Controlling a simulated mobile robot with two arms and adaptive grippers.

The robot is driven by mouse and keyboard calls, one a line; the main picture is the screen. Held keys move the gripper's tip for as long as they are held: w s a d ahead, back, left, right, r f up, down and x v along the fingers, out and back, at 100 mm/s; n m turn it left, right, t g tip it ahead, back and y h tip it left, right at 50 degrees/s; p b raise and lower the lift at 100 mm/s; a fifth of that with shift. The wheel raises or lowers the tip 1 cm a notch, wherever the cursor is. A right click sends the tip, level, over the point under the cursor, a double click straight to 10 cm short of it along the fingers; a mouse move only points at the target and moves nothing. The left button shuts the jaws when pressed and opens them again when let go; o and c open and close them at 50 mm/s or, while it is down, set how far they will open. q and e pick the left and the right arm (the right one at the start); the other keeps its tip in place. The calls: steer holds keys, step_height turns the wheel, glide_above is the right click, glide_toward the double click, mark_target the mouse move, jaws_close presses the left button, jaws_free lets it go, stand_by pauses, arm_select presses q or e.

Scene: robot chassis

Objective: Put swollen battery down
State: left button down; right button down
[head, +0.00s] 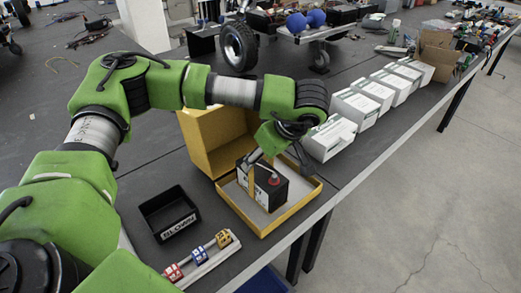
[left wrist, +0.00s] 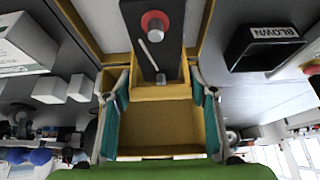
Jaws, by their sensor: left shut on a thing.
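The battery (head: 272,189) is a black block with a red cap and a yellow strap or handle. It is within the outline of a shallow yellow tray (head: 232,203) with a grey floor; I cannot tell whether it touches that floor. My left gripper (head: 268,162) is above the battery and shut on it. In the left wrist view the battery (left wrist: 152,62) shows at the top, beyond the fingers (left wrist: 160,95), with yellow surfaces between them. The exact contact is hard to see. My right gripper is not in view.
A taller yellow box (head: 212,140) stands behind the tray. A small black labelled bin (head: 168,213) and a rack of coloured cells (head: 203,257) are to the left. White boxes (head: 328,138) line the table edge at right. A wheel (head: 239,47) is behind.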

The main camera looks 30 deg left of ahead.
arm_select(q)
steer(key=shift+w+f, duration=0.15)
steer(key=shift+f, duration=0.35)
steer(key=shift+f, duration=0.15)
steer(key=c, duration=0.9)
jaws_free()
steer(key=shift+s+f, duration=0.15)
steer(key=shift+s, duration=0.15)
